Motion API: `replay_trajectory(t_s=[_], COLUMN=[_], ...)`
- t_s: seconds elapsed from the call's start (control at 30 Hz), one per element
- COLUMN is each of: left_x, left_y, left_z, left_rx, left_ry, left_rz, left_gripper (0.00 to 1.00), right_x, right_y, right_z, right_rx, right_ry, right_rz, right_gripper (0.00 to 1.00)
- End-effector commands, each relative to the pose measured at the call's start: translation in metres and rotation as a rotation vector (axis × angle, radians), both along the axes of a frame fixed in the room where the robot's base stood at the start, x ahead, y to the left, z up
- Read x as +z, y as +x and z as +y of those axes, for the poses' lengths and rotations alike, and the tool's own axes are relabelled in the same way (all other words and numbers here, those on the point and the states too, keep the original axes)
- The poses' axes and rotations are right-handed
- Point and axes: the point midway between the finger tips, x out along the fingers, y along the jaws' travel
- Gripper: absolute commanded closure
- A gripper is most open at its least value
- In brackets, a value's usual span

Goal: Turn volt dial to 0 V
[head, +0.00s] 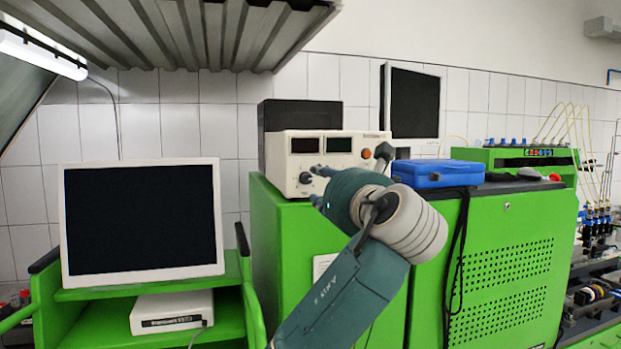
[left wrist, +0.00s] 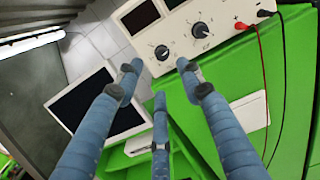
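The beige power supply (head: 343,141) stands on a green cabinet in the head view, with two dark displays on its front. It also shows at the top of the left wrist view (left wrist: 222,62), with two black dials: a left dial (left wrist: 162,52) and a right dial (left wrist: 199,30). Their labels are too small to read, so I cannot tell which is the volt dial. My left gripper (head: 319,187) is in front of the power supply's lower front. In the left wrist view its three fingers (left wrist: 157,78) are spread, empty and apart from both dials. My right gripper is out of view.
Red (left wrist: 259,60) and black leads plug into the power supply's right side. A blue case (head: 437,173) lies on the cabinet to the right. A monitor (head: 142,220) stands at left. A ribbed metal hood hangs above.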

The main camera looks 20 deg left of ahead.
Motion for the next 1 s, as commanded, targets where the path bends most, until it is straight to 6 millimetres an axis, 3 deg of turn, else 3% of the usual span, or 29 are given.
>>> replay_trajectory(t_s=[0.3, 0.5, 0.93, 1.0], left_x=[0.004, 0.002, -0.001, -0.001], left_y=[0.049, 0.073, 0.082, 0.082], left_z=[0.035, 0.050, 0.056, 0.056], left_rx=[0.003, 0.000, -0.002, -0.002], left_ry=[-0.002, -0.004, -0.005, -0.005], left_rz=[0.005, 0.003, 0.000, 0.000], left_gripper=[0.62, 0.62, 0.62, 0.74], right_x=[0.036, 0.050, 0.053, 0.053], right_y=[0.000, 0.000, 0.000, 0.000], right_z=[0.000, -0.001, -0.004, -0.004], right_rx=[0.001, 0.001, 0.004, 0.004], right_ry=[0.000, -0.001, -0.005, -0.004], right_rz=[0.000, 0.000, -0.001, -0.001], right_gripper=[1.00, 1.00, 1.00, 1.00])
